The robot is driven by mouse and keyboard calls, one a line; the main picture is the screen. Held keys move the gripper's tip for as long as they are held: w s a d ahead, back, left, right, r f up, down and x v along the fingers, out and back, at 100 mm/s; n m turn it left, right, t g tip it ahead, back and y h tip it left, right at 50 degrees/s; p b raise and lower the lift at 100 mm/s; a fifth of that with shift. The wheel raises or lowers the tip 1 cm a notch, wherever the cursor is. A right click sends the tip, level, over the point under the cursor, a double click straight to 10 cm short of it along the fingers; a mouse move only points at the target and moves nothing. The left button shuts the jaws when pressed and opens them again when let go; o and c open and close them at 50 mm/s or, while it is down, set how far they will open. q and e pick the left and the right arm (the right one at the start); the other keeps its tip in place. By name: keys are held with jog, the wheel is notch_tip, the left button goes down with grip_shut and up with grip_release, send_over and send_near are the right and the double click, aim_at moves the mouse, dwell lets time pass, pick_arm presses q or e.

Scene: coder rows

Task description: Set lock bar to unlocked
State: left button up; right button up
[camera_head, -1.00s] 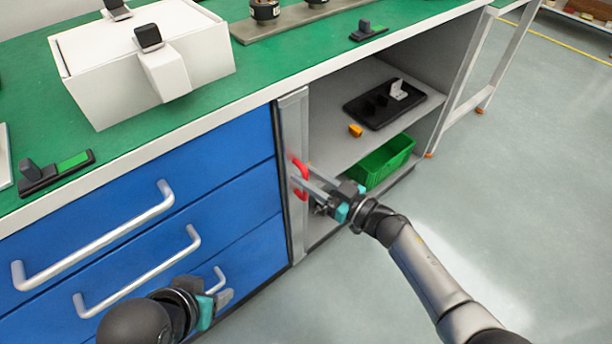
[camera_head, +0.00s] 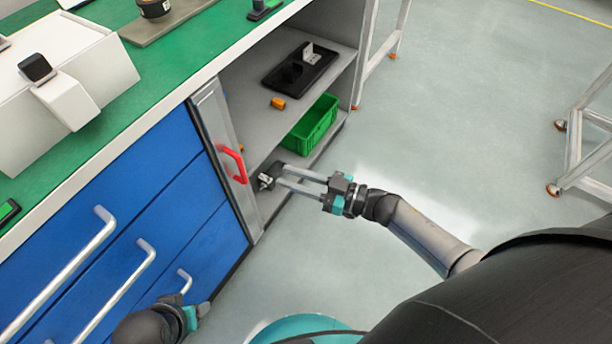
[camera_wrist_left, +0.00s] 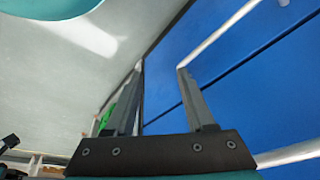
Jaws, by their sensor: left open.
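A grey upright panel (camera_head: 217,130) with a red handle (camera_head: 232,164) stands at the left edge of the open cabinet bay. I cannot tell for sure which part is the lock bar. My right gripper (camera_head: 277,178) is right of the red handle, apart from it, with its two fingers parallel and a gap between them. A small dark and metallic item (camera_head: 266,181) shows at its fingertips; I cannot tell whether they touch. My left gripper is low before the blue drawers, and in the left wrist view it (camera_wrist_left: 160,68) is open and empty.
Blue drawers (camera_head: 100,190) with silver handles fill the left. The bay holds a black tray (camera_head: 285,78), an orange block (camera_head: 278,103) and a green bin (camera_head: 312,122). The green worktop (camera_head: 100,15) lies above.

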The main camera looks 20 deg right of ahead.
pick_arm(q)
jog(key=shift+s+f, duration=0.2)
jog(key=shift+f, duration=0.5)
pick_arm(e)
jog(key=v, duration=0.3)
jog(key=s+d+f+m+g+h+p, duration=0.1)
jog(key=s+d+f+m+h+p, duration=0.25)
jog(key=f+h, duration=0.3)
jog(key=s+d+f+m+g+h+p, duration=0.1)
jog(key=s+d+f+m+h+p, duration=0.2)
jog(key=d+f+h, duration=0.35)
pick_arm(q)
jog(key=s+a+f+p, duration=0.2)
jog(key=s+a+f, duration=0.2)
jog(key=s+f, duration=0.2)
jog(key=s+a+f+g+y+p, duration=0.1)
jog(key=s+a+f+p, duration=0.1)
jog(key=s+a+f, duration=0.2)
jog(key=s+f, duration=0.2)
jog(key=s, duration=0.1)
jog(key=shift+f, duration=0.25)
pick_arm(e)
jog(key=s+f+g, duration=0.4)
jog(key=s, duration=0.6)
jog(key=s+a+f+g, duration=0.1)
jog(key=s+f+g, duration=0.3)
jog(key=s, duration=0.7)
jog(key=shift+s+a+f+h, duration=0.15)
jog(key=shift+s+f+h, duration=0.05)
jog(key=shift+f+h, duration=0.25)
